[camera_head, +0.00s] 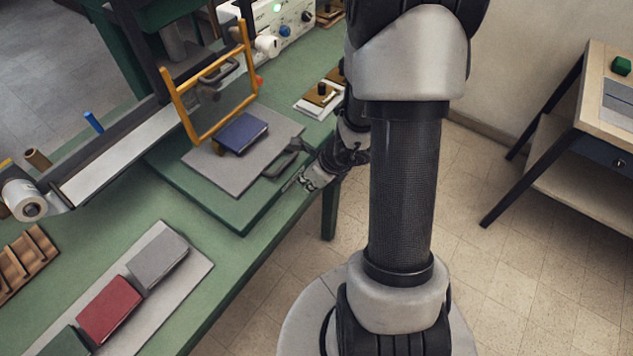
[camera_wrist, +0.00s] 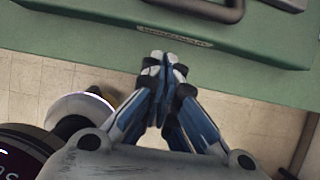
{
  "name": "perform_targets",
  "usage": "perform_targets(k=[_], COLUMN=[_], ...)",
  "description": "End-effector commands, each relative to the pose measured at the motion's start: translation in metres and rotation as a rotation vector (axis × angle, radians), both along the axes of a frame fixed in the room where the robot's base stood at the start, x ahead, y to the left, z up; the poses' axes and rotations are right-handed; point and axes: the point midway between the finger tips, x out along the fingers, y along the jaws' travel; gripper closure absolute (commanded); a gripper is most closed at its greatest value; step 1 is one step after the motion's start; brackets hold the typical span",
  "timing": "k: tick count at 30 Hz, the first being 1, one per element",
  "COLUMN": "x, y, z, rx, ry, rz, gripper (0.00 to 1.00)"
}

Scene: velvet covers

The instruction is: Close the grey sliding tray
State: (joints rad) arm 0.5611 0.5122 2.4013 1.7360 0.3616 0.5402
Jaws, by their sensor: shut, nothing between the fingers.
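The grey sliding tray (camera_head: 225,167) is a flat grey plate on a green base (camera_head: 238,215), with a dark handle (camera_head: 285,160) at its right side. A blue book-like block (camera_head: 241,133) lies on the tray. An orange frame (camera_head: 212,95) stands upright behind it. My gripper (camera_head: 308,180) is just right of the handle, near the table edge; I cannot tell from the head view whether it touches. In the wrist view my gripper (camera_wrist: 163,66) is shut and empty, its fingertips near the green base's edge, with a dark handle (camera_wrist: 195,8) beyond it.
A grey board (camera_head: 190,265) with red, grey and green covers lies at the front left. A wooden rack (camera_head: 22,258) and a white roll (camera_head: 24,200) are at far left. A control box (camera_head: 283,18) stands at the back. Floor is open to the right, before a side table (camera_head: 600,120).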

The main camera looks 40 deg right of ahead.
Motion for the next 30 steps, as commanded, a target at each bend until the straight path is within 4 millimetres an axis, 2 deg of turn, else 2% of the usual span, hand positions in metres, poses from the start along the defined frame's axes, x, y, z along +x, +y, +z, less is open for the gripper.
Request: perform_targets(k=[1,7,23,26,30], x=[0.011,0.028,0.034,0.042,0.064], y=[0.003,0.009,0.011,0.015,0.023], z=[0.009,0.013,0.013,0.013,0.015], rx=[-0.004,-0.002,-0.002,-0.002,-0.001], ry=[-0.008,-0.005,-0.006,-0.006,-0.008], rz=[0.008,0.004,0.002,0.005,0.008], gripper=[1.00,1.00,1.00,1.00,1.00])
